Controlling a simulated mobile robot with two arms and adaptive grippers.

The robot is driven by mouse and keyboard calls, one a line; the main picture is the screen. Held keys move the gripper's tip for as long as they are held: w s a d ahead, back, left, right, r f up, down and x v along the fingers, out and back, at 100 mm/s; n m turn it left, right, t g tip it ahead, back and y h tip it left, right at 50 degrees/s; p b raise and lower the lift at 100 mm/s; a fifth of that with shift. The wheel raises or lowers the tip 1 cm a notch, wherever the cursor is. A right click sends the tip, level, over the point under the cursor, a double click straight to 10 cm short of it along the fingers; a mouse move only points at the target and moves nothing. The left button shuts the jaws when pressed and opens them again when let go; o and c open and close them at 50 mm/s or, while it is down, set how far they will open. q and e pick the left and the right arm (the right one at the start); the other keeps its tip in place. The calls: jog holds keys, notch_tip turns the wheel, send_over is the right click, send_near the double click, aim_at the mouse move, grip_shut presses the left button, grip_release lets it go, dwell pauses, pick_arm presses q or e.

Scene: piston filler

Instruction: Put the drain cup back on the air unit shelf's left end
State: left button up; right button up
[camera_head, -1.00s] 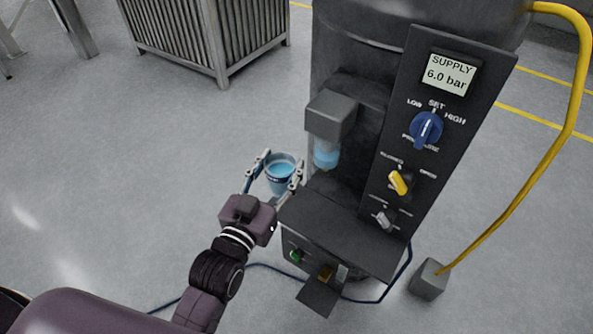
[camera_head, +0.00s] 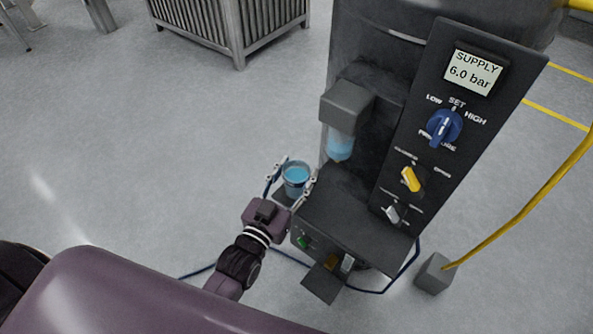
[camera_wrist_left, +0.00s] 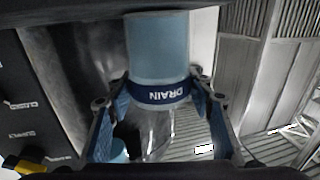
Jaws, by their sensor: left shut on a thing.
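The drain cup (camera_head: 295,174) is a clear cup with blue liquid and a dark blue band. My left gripper (camera_head: 294,184) is shut around its sides, and the cup looks about upright. In the left wrist view the cup (camera_wrist_left: 158,50) appears upside down, with its DRAIN band between the blue finger pads. The air unit's dark shelf (camera_head: 345,208) lies right of the cup, and a small dark surface shows just below the cup. I cannot tell whether the cup touches it. My right gripper is not in view.
The air unit's panel (camera_head: 440,140) with knobs and a 6.0 bar display rises behind the shelf. A grey filter block with a blue bowl (camera_head: 340,146) hangs above the shelf. A yellow hose (camera_head: 510,215) runs at right. Open floor lies to the left.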

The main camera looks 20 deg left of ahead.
pick_arm(q)
jog(key=o, duration=0.8)
jog(key=shift+f, duration=0.15)
jog(key=o, duration=0.5)
jog(key=shift+r, duration=0.3)
jog(key=s, duration=0.4)
jog(key=s+a+b, duration=0.1)
jog(key=s, duration=0.6)
jog(key=shift+s+a+f+b, duration=0.1)
jog(key=shift+s+a+b, duration=0.2)
jog(key=shift+s+a, duration=0.1)
